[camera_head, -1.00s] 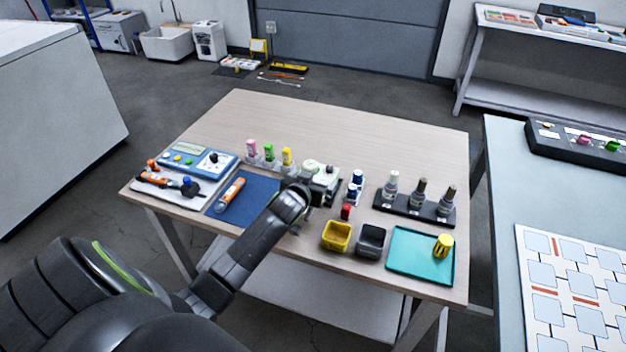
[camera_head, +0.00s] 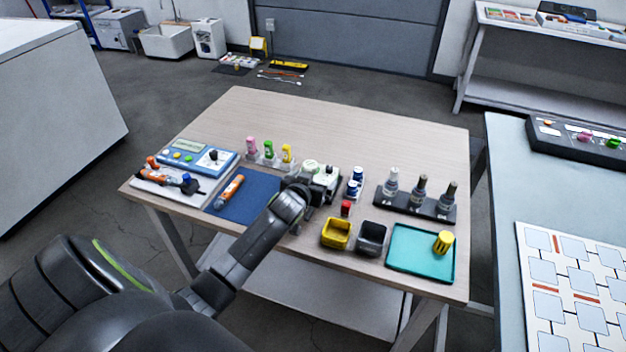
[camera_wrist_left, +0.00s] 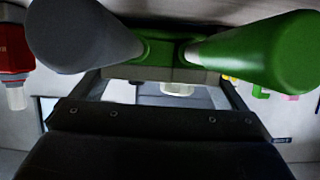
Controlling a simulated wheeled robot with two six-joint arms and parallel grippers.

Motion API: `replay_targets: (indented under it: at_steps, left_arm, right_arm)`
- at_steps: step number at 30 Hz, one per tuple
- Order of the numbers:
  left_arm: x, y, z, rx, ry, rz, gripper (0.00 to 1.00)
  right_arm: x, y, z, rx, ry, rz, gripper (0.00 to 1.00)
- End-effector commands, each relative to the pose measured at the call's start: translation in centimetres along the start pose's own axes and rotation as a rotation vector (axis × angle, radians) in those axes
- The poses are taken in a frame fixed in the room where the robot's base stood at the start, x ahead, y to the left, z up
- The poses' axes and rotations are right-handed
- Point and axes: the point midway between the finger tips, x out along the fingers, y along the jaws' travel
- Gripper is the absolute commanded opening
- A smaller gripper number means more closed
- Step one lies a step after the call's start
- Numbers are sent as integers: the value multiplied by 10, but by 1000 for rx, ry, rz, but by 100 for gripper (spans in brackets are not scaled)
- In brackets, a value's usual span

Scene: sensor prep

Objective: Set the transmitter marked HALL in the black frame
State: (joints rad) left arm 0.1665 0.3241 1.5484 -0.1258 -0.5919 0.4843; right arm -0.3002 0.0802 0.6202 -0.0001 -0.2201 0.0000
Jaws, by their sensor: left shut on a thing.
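My left gripper (camera_head: 318,177) is low over the middle of the wooden table, just right of the row of pink-, green- and yellow-capped bottles. My right gripper is not in view.
A yellow bin (camera_head: 336,242), a dark bin (camera_head: 371,247) and a teal tray (camera_head: 407,265) line the front. The table's back is clear.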

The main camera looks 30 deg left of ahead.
Motion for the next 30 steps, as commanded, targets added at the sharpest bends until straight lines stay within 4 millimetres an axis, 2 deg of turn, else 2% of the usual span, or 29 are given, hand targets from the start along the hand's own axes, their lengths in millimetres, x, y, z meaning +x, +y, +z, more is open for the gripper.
replay_targets:
  at_steps: [12,13,14,30]
  left_arm:
    - [0,1,0,0,4,1,62]
    - [0,1,0,0,4,1,98]
    - [0,1,0,0,4,1,100]
    - [0,0,-1,0,0,0,100]
  right_arm:
    - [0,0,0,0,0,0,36]
    - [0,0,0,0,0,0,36]
    - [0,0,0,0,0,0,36]
    - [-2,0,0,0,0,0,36]
